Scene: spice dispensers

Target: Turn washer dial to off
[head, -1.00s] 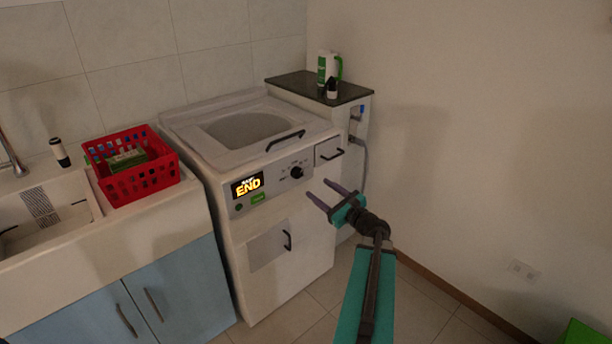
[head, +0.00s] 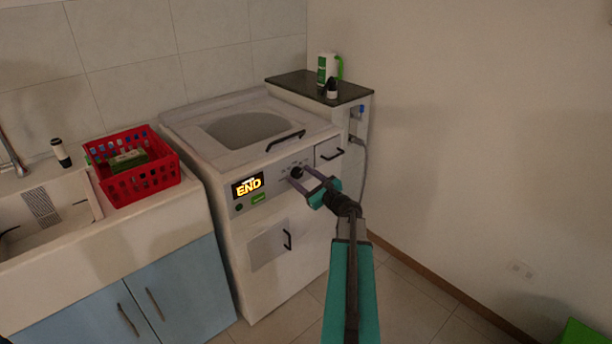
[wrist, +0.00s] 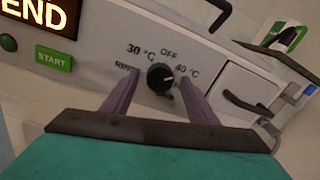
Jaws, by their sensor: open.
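The white washer (head: 262,215) stands in the middle of the head view, its front panel facing me. Its black round dial (wrist: 160,77) sits on the panel in the wrist view, with OFF printed above it, 30 °C upper left and 40 °C to the right. The dial's white mark appears to point right, toward the 40 °C side. The dial also shows in the head view (head: 297,172). My gripper (head: 299,178) is open, its two purple fingers on either side of the dial; I cannot tell whether they touch it.
The display (wrist: 43,14) reads END above a green START button (wrist: 53,58). A drawer handle (wrist: 246,104) is close right of my gripper. A red basket (head: 138,190) is on the left counter; a dark-topped shelf (head: 290,80) stands behind right.

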